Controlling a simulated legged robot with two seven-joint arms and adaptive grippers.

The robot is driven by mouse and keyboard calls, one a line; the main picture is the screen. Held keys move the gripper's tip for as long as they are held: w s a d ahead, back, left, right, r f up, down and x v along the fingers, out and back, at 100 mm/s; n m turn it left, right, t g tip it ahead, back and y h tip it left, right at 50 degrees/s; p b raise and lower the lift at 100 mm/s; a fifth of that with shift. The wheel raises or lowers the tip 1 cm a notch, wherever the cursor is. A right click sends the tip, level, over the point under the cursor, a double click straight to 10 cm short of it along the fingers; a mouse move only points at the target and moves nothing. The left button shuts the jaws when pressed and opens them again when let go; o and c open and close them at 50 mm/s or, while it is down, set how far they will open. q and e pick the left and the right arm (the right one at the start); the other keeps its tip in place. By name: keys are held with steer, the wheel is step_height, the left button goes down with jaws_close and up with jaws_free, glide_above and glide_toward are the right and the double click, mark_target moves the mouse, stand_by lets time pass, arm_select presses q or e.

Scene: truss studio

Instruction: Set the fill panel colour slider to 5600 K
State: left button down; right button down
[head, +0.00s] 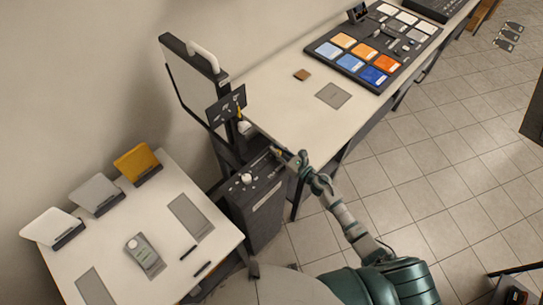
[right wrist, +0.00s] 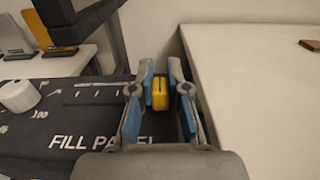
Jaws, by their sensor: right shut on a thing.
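The fill panel's black control box (head: 262,205) stands between the two tables in the head view. Its top shows in the right wrist view with the lettering "FILL PANEL" (right wrist: 95,141), a row of white scale marks and a white round knob (right wrist: 18,96). The yellow slider cap (right wrist: 160,95) is at the right end of that top, beyond the visible marks. My right gripper (head: 291,158) reaches the box's right end. In the wrist view its blue-padded fingers (right wrist: 161,82) are shut on the slider cap. The 5600 K mark cannot be read. My left gripper is not in view.
The upright light panel (head: 190,80) with a white handle rises behind the box. A long white table (head: 290,105) lies right, with a swatch board (head: 372,45) at its far part. A smaller table (head: 150,215) at left holds coloured cards and a handheld meter (head: 146,254).

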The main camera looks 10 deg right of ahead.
steer(key=c, duration=1.1)
jaws_free()
steer(key=shift+d+f, duration=0.15)
steer(key=shift+d, duration=0.35)
steer(key=v, duration=1.2)
steer(key=shift+d, duration=0.2)
steer(key=shift+a, duration=0.2)
